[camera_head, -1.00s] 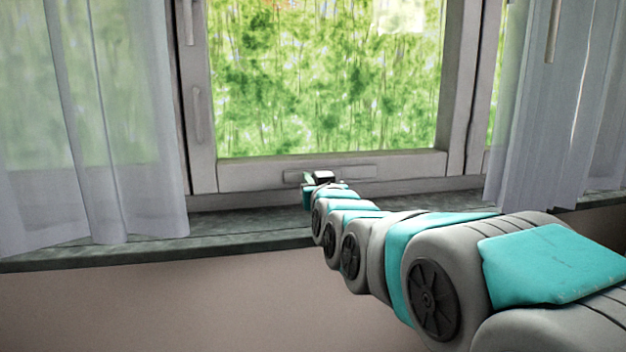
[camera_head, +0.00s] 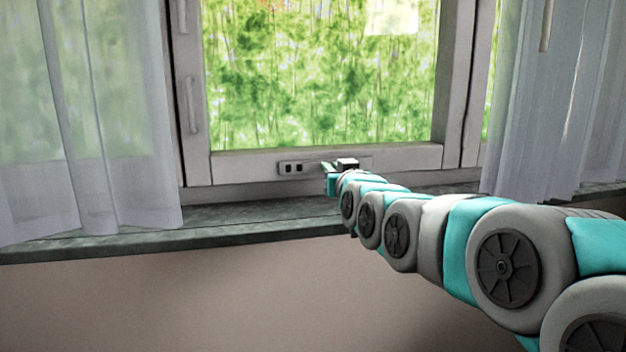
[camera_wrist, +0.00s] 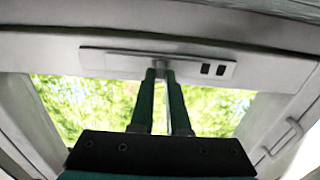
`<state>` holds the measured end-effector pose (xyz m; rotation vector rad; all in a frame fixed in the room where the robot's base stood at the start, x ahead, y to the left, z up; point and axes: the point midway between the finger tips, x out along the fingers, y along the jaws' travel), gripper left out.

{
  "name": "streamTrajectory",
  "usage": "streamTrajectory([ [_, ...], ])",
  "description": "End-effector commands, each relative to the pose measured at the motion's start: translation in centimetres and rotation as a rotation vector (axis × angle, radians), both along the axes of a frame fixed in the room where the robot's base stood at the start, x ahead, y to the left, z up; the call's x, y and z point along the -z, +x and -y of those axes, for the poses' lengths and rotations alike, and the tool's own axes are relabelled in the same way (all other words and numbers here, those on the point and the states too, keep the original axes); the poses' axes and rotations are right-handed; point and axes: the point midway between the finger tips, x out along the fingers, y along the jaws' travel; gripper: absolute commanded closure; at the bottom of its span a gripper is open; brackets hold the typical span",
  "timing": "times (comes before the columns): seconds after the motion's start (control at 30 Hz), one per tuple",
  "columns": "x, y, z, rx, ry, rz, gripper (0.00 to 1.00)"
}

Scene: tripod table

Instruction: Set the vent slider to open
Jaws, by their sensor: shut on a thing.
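The vent slider is a long, pale plate (camera_head: 314,168) on the bottom rail of the window frame. My gripper (camera_wrist: 162,72) is shut on the slider's small knob, near the middle of the plate. The fingers mostly hide the knob. In the head view my gripper (camera_head: 333,166) reaches the plate right of the slots, and my wrist covers part of the plate.
The window sill (camera_head: 230,217) runs below the frame. Sheer curtains hang at the left (camera_head: 105,120) and right (camera_head: 545,110). A window handle (camera_head: 191,105) stands out from the frame on the left. Space in front of the sill's left part is free.

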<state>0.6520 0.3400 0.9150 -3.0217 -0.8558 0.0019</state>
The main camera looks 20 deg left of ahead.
Motion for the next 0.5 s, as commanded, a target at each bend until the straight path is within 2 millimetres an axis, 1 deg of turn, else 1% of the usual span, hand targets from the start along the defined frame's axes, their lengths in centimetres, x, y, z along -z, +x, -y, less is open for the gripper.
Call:
streamTrajectory([
  [0.03, 0.1, 0.5, 0.9, 0.002, 0.006, 0.004, 1.0],
  [0.2, 0.1, 1.6, 2.7, 0.002, 0.002, 0.003, 1.0],
  [0.3, 0.0, 1.9, 3.1, 0.003, 0.001, 0.001, 1.0],
  [0.5, 0.0, 1.9, 3.2, 0.003, 0.0, 0.001, 1.0],
])
